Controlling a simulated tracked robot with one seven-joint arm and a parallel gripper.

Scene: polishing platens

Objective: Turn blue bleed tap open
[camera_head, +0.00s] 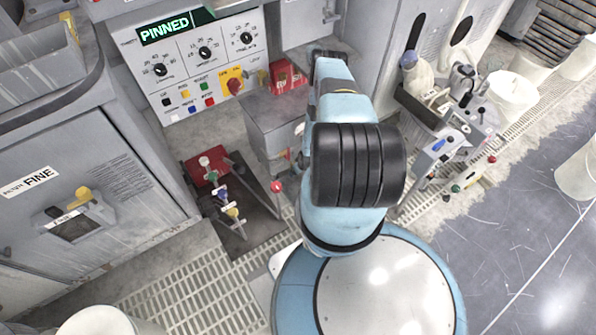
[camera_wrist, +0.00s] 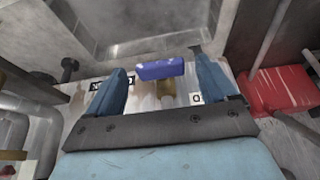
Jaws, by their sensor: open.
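In the wrist view a flat blue tap handle (camera_wrist: 160,70) lies crosswise on a brass-coloured stem (camera_wrist: 166,92), in front of a stained pale panel. My gripper (camera_wrist: 158,61) is open, with its two blue fingers left and right of the handle. A visible gap separates the handle from each finger, and nothing is held. A black-and-white label beside the left finger is partly covered, and a small label reading "O" (camera_wrist: 196,98) sits near the right finger. In the head view my arm hides my gripper, and I cannot tell this tap there.
In the wrist view a red block (camera_wrist: 275,92) and pipes stand right, a black knob (camera_wrist: 69,69) left. The head view shows a "PINNED" control panel (camera_head: 178,80), a manifold of coloured taps (camera_head: 240,217) and a station with another blue handle (camera_head: 438,144). The right floor is mostly clear.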

